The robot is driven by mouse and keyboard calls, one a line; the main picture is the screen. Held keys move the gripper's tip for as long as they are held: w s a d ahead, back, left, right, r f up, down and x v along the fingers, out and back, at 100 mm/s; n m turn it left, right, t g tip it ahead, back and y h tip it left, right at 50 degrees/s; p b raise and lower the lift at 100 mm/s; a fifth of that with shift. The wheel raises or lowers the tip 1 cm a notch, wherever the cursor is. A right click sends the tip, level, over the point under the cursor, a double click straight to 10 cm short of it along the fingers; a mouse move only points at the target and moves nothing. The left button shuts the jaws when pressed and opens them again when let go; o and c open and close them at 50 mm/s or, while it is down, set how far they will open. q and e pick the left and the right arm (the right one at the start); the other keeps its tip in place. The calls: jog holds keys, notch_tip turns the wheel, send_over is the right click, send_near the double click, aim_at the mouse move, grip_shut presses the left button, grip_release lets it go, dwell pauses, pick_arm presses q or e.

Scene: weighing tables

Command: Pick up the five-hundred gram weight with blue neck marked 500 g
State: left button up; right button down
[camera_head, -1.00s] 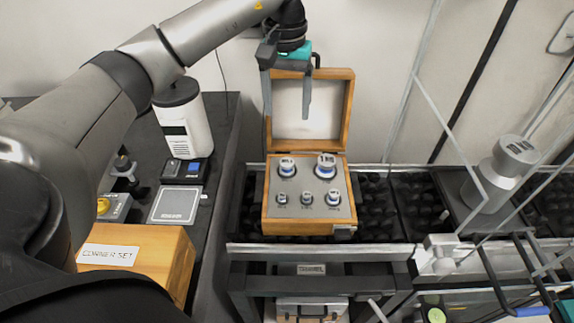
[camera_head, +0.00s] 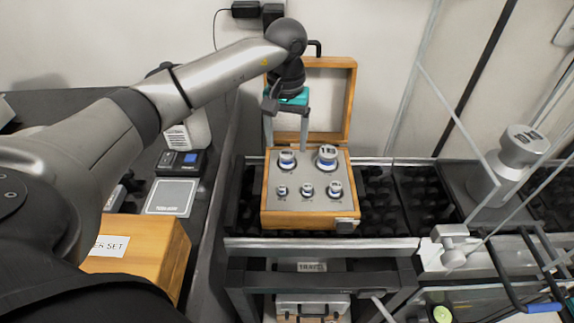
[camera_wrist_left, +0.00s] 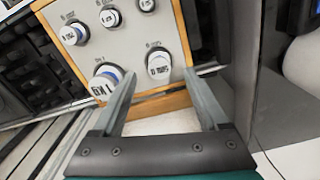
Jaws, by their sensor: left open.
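The open wooden weight case (camera_head: 310,220) holds several silver weights in a grey panel. The back-left weight (camera_head: 287,158), with a blue neck, appears to be the 500 g one, though its label is hard to read. It also shows in the left wrist view (camera_wrist_left: 158,65). The larger 1 KG weight (camera_head: 327,156) stands to its right, and shows at left in the wrist view (camera_wrist_left: 105,80). My left gripper (camera_head: 287,143) is open and empty, fingers pointing down just behind and above the back-left weight. In the wrist view the fingertips (camera_wrist_left: 160,74) lie on either side of it, apart from it.
The case's raised lid (camera_head: 346,100) stands close behind my left gripper. Three smaller weights (camera_head: 308,190) stand in the front row. A large weight (camera_head: 505,165) stands at right.

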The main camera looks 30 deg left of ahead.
aim_at(287, 153)
pick_arm(q)
jog(key=shift+w+f+b, duration=0.1)
jog(key=shift+f+b, duration=0.3)
jog(key=shift+f, duration=1.25)
pick_arm(e)
jog(key=shift+w+a+r, duration=0.35)
jog(key=shift+w+a, duration=0.35)
jog(key=shift+w, duration=0.1)
pick_arm(q)
grip_shut()
jog(key=shift+r, duration=0.1)
